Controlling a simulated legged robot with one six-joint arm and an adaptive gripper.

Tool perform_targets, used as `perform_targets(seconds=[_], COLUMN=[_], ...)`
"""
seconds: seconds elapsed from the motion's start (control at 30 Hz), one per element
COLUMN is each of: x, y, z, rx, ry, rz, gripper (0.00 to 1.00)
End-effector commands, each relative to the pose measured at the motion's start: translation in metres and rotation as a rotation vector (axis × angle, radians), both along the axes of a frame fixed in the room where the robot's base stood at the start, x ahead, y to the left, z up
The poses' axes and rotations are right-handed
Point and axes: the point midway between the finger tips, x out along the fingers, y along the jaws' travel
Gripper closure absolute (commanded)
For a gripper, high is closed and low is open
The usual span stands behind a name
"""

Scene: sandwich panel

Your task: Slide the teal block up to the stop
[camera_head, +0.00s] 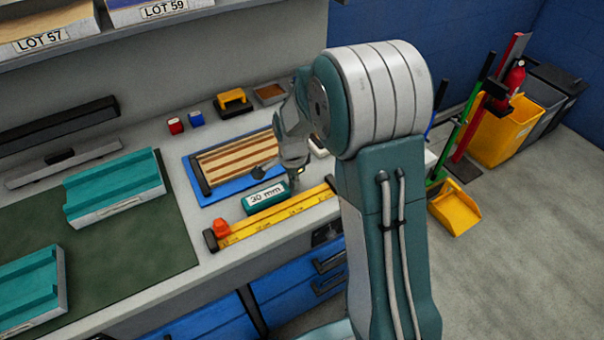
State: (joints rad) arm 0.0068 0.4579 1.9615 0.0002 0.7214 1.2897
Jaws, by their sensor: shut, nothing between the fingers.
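The teal block (266,197) with a white "30 mm" label lies on the bench, along the upper side of a yellow ruler (280,210). An orange piece (221,228), which may be the stop, sits near the ruler's left end, beside a black end piece (210,240). A clear gap separates it from the block. My gripper (294,183) is shut, pointing down at the block's right end. I cannot tell whether it touches the block. My arm hides part of the bench to the right.
A striped wooden panel (238,157) lies on a blue board (215,193) just behind the block. Teal trays (115,187) rest on a green mat (150,240) to the left. Red and blue small items and a yellow-black tool (232,101) stand at the back.

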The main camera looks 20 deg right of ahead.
Motion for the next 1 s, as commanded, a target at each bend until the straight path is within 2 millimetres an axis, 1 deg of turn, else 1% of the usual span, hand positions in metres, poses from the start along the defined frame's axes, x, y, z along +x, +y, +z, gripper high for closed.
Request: perform_targets(seconds=[0.1, 0.37, 0.43, 0.47, 0.73, 0.83, 1.0], x=[-0.001, -0.001, -0.002, -0.003, -0.015, -0.017, -0.018], y=[0.005, 0.004, 0.007, 0.01, 0.053, 0.061, 0.062], z=[0.0, 0.0, 0.0, 0.001, 0.0, 0.001, 0.001], rx=[0.0, 0.0, 0.0, 0.0, 0.0, 0.0, 0.0], ry=[0.0, 0.0, 0.0, 0.0, 0.001, 0.001, 0.001], rz=[0.0, 0.0, 0.001, 0.002, 0.005, 0.001, 0.0], gripper=[1.0, 1.0, 1.0, 1.0, 1.0, 1.0, 1.0])
